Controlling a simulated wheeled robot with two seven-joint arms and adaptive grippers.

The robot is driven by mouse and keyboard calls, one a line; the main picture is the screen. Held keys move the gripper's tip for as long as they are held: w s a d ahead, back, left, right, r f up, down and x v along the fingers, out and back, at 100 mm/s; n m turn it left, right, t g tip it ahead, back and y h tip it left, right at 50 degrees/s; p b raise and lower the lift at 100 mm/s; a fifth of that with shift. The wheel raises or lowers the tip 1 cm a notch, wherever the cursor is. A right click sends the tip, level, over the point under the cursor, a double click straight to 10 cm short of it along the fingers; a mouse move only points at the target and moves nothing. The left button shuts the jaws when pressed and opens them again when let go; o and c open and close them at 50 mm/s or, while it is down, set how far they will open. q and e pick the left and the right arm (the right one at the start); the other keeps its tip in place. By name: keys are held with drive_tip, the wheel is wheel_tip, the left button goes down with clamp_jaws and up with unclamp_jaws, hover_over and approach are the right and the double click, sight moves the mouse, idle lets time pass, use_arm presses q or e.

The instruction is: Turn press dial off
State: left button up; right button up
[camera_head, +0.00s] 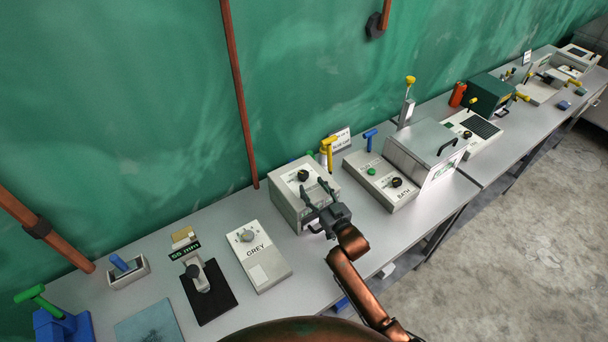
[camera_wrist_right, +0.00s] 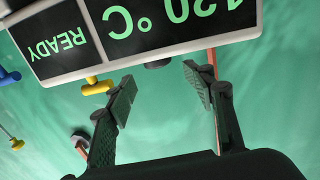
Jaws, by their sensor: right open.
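A white box (camera_head: 291,209) stands on the bench in the middle of the head view, with a black dial (camera_head: 303,175) on its top. My right gripper (camera_head: 315,190) is open at the front of this box, its fingers pointing towards it and partly covering it. In the right wrist view the open fingers (camera_wrist_right: 158,84) are empty. Beyond them is a dark panel with green text, "120°C" and "READY" (camera_wrist_right: 62,45), seen upside down. A dark knob-like part (camera_wrist_right: 158,64) shows at the panel's edge, between the fingertips. No contact is visible. The left gripper is not in view.
A box marked GREY (camera_head: 262,262) with a grey dial stands left of the white box. A yellow-handled piece (camera_head: 329,149) stands behind. Bare bench top lies between the boxes.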

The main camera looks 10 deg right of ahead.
sight(306, 178)
drive_tip(key=x, duration=0.5)
drive_tip(key=shift+w+f, duration=0.1)
drive_tip(key=shift+w, duration=0.1)
drive_tip(key=shift+w+a, duration=0.1)
drive_tip(key=shift+w, duration=0.2)
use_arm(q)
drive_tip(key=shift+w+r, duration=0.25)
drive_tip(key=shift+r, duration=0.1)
use_arm(e)
drive_tip(key=shift+w, duration=0.1)
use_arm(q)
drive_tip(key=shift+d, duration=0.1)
use_arm(e)
drive_tip(key=c, duration=1.2)
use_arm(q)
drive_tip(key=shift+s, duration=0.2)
